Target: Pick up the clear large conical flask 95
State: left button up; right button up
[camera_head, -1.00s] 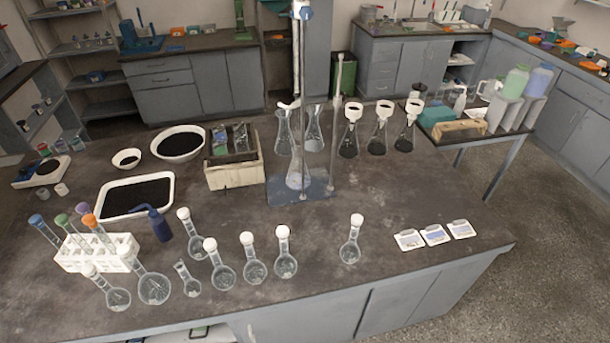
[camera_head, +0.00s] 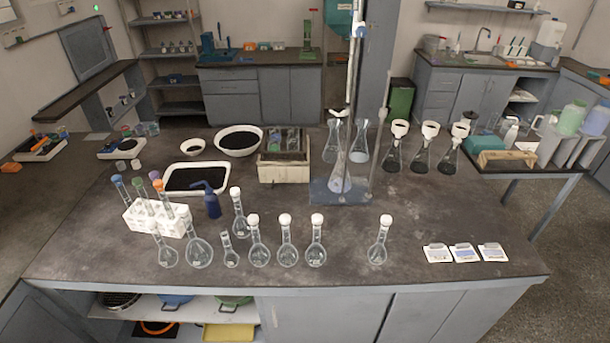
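Several clear conical flasks stand on the dark bench; I read no number 95 on any. One flask (camera_head: 340,178) stands on the blue base of the burette stand (camera_head: 318,192), under the burette. Two more stand upright behind the stand: a clear one (camera_head: 332,146) on the left and one with a bluish tint (camera_head: 359,146) on the right. The stand's rods partly cover this group. Three conical flasks with dark contents and white tops, such as this one (camera_head: 394,156), stand to their right. Neither of my grippers is in view.
Several round-bottomed stoppered flasks (camera_head: 287,252) line the bench front. A white tube rack (camera_head: 157,219) and blue bottle (camera_head: 212,204) stand at left. A box (camera_head: 284,170) stands left of the stand. Three cards (camera_head: 465,253) lie front right. Bench between stand and cards is clear.

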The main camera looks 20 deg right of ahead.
aim_at(334, 182)
jog(key=u, duration=0.75)
jog(key=i, duration=1.3)
jog(key=z, duration=0.25)
